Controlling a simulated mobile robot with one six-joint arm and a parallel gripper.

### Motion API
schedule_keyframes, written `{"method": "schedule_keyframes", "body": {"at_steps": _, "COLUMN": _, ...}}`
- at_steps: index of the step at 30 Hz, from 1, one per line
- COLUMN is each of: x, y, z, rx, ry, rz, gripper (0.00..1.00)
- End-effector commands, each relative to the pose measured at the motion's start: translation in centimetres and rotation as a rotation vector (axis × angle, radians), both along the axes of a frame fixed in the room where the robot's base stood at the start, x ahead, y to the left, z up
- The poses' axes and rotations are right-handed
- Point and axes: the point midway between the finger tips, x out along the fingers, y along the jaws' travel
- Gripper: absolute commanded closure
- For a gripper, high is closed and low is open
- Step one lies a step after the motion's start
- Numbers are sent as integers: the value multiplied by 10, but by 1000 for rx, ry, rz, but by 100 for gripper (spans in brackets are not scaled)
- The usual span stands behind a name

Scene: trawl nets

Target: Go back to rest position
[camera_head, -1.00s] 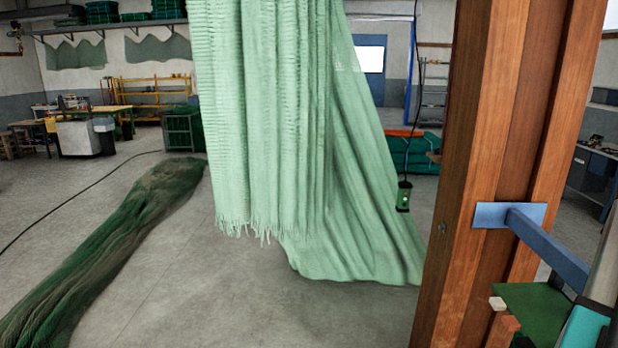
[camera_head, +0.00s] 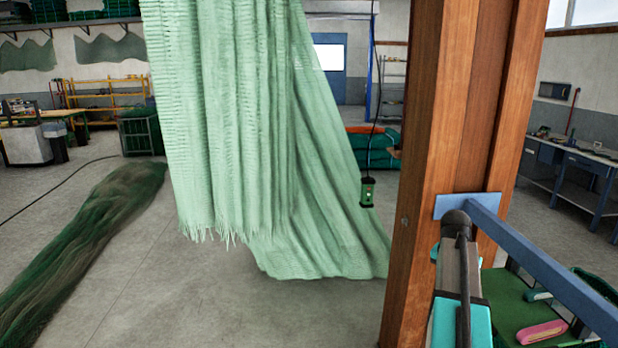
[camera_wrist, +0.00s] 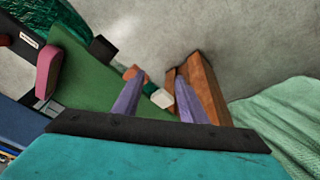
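My gripper (camera_wrist: 158,84) shows in the wrist view as two purple-grey fingers spread apart. It is open. A small white and green object (camera_wrist: 156,95) shows in the gap between the fingers; it looks to lie beyond them, and contact cannot be told. The gripper's fingers are hidden in the head view.
A wooden post (camera_head: 435,160) with a blue bar (camera_head: 540,265) stands close by my arm. A green-topped surface (camera_head: 510,310) holds a pink tool (camera_head: 543,332). A pale green net (camera_head: 240,130) hangs left; a dark net (camera_head: 90,240) lies on the floor.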

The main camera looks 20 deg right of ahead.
Motion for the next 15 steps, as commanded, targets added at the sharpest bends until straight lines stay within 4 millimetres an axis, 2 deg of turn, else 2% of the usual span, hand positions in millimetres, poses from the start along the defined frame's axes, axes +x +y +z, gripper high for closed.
{"method": "schedule_keyframes", "body": {"at_steps": 1, "x": 10, "y": 22, "z": -16, "rx": 12, "ry": 9, "rz": 50, "gripper": 61}}
{"method": "schedule_keyframes", "body": {"at_steps": 7, "x": 42, "y": 93, "z": -67, "rx": 45, "ry": 32, "rz": 227, "gripper": 61}}
{"method": "schedule_keyframes", "body": {"at_steps": 15, "x": 66, "y": 195, "z": -132, "rx": 88, "ry": 66, "rz": 463, "gripper": 61}}
